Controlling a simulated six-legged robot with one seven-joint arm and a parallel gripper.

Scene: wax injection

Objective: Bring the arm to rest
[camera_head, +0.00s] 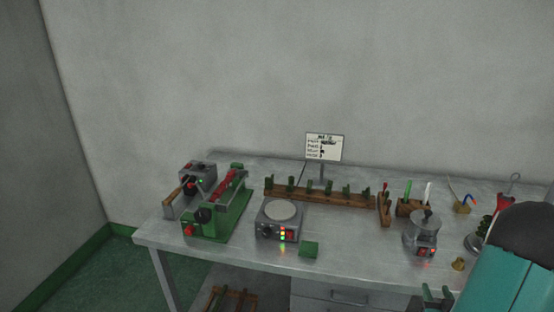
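My arm's teal link with a dark joint shows at the lower right and covers the table's right front corner.
A green machine (222,212) and a grey box (200,177) stand at the left. A round-topped heater (279,213), a green block (309,249), a wooden rack (320,196), a sign (324,147) and a metal pot (424,226) share the table.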

